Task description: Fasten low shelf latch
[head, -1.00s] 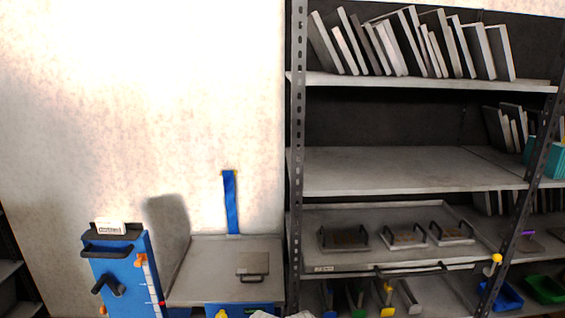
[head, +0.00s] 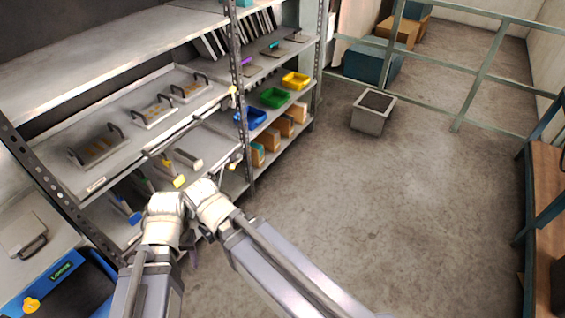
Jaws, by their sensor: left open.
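The shelf rack's front post carries a pale yellow knob (head: 232,90) at the end of the tray shelf. I cannot tell whether either latch is fastened. My left gripper (head: 190,250) shows only as a small dark part beneath my bent arm, well below and left of the lower knob. It is open and appears empty, apart from both knobs.
The tray shelf (head: 110,190) holds several handled plates. Yellow, green and blue bins (head: 250,118) and cardboard boxes fill the right bay. A grey square bin (head: 370,118) stands on open floor. A metal railing (head: 465,100) and a wooden bench (head: 545,200) bound the right.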

